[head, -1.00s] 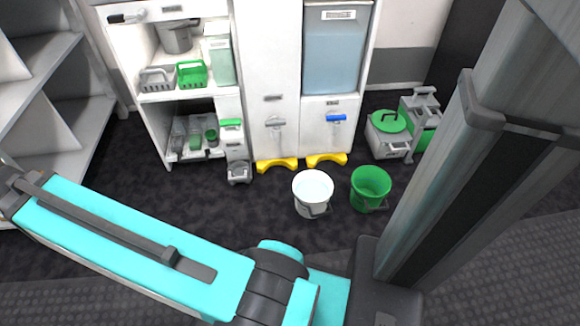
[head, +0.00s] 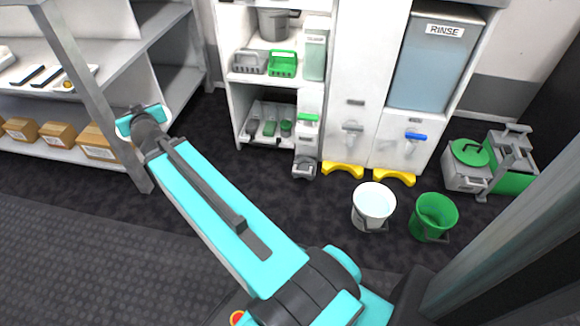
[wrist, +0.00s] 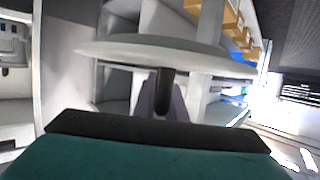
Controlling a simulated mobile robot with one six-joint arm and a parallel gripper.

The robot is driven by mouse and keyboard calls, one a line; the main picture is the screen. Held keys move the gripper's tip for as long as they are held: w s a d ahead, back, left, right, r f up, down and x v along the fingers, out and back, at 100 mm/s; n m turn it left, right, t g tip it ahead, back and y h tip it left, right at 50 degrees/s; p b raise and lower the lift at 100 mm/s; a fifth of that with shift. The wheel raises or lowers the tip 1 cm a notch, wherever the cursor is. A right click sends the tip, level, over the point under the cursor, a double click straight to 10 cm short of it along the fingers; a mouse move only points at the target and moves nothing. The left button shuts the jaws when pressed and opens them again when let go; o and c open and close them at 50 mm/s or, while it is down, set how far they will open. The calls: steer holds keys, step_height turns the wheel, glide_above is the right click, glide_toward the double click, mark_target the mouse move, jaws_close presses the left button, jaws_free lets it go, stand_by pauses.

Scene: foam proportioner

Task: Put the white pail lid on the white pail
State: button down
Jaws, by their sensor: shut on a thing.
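The white pail (head: 362,214) stands upright and open on the dark floor in the head view, with pale liquid inside and a grey handle hanging at its side. In the wrist view, a pale disc-shaped lid (wrist: 110,48), likely the white pail lid, is seen nearly edge-on. My gripper (wrist: 165,100) is shut on the dark grip beneath the disc in that view. The disc is away from the pail.
A green pail (head: 433,217) stands just right of the white pail. Behind them are a white dispenser cabinet (head: 347,95) with yellow feet and a grey caddy (head: 465,170). A shelf (head: 125,45) with cardboard boxes (head: 97,143) is at left. Open floor lies in front.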

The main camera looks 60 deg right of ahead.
steer(key=s+d+f+m+g+h, duration=0.25)
steer(key=s+d+f, duration=0.3)
steer(key=d, duration=0.35)
steer(key=s+d+f+m+g+h, duration=0.2)
steer(key=s+d+f+m+h, duration=0.15)
steer(key=d+f, duration=0.4)
steer(key=s+d+f+m+g+h+b, duration=0.15)
steer(key=s+d+f+m+g, duration=0.25)
steer(key=s+d, duration=0.5)
steer(key=s+d+f+m+g+h, duration=0.2)
steer(key=s+d+f+m+g, duration=0.15)
steer(key=s+d, duration=0.55)
steer(key=s+d+f+m+g+y+b, duration=0.1)
steer(key=s+d+f+m+g, duration=0.3)
steer(key=s, duration=0.7)
steer(key=s+d+f+m+g+y, duration=0.25)
steer(key=s+d+g, duration=0.2)
steer(key=s, duration=0.55)
steer(key=s+f+m+g+y, duration=0.1)
steer(key=s+m+g+y, duration=0.1)
steer(key=s, duration=1)
steer(key=s+f+m+g+y+b, duration=0.1)
steer(key=s+f+m+g+y, duration=0.1)
steer(key=s, duration=1)
steer(key=m+g+y, duration=0.1)
steer(key=m+g, duration=0.1)
steer(key=shift+s+m, duration=0.15)
steer(key=shift+m, duration=0.15)
steer(key=shift+d, duration=0.1)
